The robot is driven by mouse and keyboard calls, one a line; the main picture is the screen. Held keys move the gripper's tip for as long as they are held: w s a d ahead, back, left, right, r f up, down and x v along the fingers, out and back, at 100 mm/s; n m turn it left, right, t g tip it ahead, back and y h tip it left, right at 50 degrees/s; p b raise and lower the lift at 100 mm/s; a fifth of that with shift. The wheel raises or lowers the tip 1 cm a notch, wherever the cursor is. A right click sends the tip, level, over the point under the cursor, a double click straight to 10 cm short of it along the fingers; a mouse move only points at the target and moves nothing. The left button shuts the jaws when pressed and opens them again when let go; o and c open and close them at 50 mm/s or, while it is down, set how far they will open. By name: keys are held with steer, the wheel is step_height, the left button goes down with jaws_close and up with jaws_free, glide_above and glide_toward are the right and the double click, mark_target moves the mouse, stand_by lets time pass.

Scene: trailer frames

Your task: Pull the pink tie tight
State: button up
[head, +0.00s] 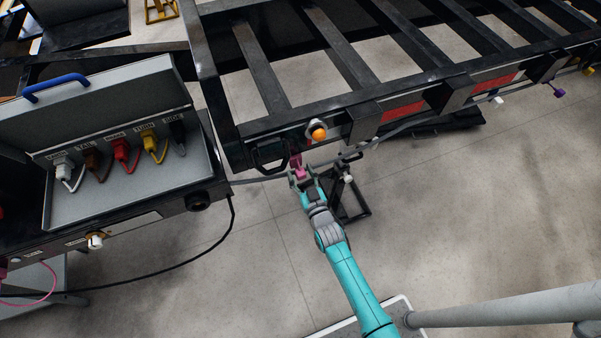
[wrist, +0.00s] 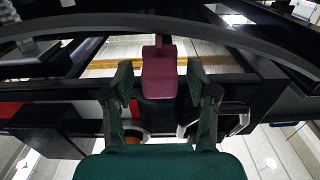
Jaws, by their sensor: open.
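The pink tie (head: 296,160) hangs at the near corner of the dark trailer frame (head: 250,128), beside a grey cable. In the wrist view its dark pink block-shaped end (wrist: 159,78) sits between the fingers, with a narrower pink part above it. My gripper (head: 299,176) is at the tie, below the frame's edge. In the wrist view its two green fingers (wrist: 160,88) stand apart on either side of the pink end, with visible gaps. It is open and holds nothing. The tie's loop around the cable cannot be made out.
An orange lamp (head: 319,134) is on the frame just right of the tie. White (head: 497,99), purple (head: 559,93) and yellow (head: 588,71) pieces hang further right. A black stand (head: 349,200) is close to my gripper. An open box of plugs (head: 125,150) stands left.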

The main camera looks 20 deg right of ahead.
mark_target(302, 178)
steer(key=shift+w, duration=0.15)
jaws_close()
steer(key=shift+s, duration=2.2)
jaws_free()
steer(key=s, duration=1.2)
